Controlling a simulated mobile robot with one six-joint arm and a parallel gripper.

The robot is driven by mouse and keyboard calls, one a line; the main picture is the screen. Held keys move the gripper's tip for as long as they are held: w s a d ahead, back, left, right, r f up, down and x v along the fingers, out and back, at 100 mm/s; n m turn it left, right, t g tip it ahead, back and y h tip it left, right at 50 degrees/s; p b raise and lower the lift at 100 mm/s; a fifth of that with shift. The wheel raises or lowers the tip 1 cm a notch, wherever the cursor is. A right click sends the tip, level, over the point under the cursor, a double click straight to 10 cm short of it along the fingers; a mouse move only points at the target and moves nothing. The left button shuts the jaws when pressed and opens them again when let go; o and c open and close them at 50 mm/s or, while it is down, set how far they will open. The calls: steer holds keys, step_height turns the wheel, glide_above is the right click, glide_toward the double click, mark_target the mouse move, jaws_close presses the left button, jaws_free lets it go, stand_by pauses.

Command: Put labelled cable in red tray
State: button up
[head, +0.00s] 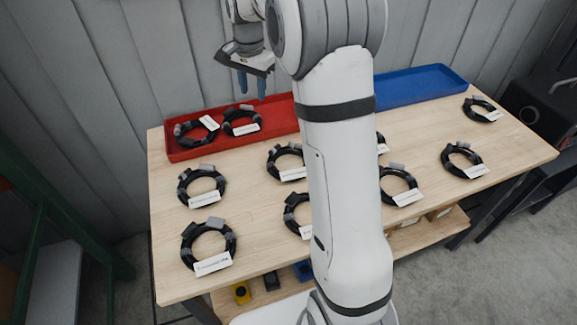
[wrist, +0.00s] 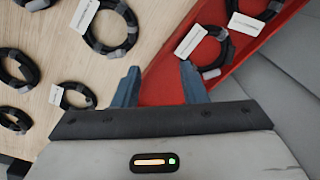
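The red tray (head: 277,115) lies at the back left of the wooden table, and its right end is behind my arm. Two coiled black cables with white labels, one (head: 187,137) and another (head: 228,128), lie in it side by side; both also show in the wrist view (wrist: 227,57). Several more labelled black cable coils lie on the table, such as one (head: 185,247) at the front left and one (head: 181,192) behind it. Label print is too small to read. My gripper (head: 252,86) is open and empty above the red tray, fingers apart in the wrist view (wrist: 160,88).
A blue tray (head: 420,86) at the back right looks empty where visible. My arm hides the table's middle. A grey panelled wall (head: 130,60) stands close behind the table. A lower shelf (head: 425,232) holds small items.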

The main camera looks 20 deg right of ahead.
steer(key=s+f+n+t, duration=0.1)
steer(key=s+n, duration=0.8)
steer(key=s, duration=2.2)
steer(key=shift+s+a+n+t, duration=0.2)
steer(key=shift+a+n+t, duration=0.2)
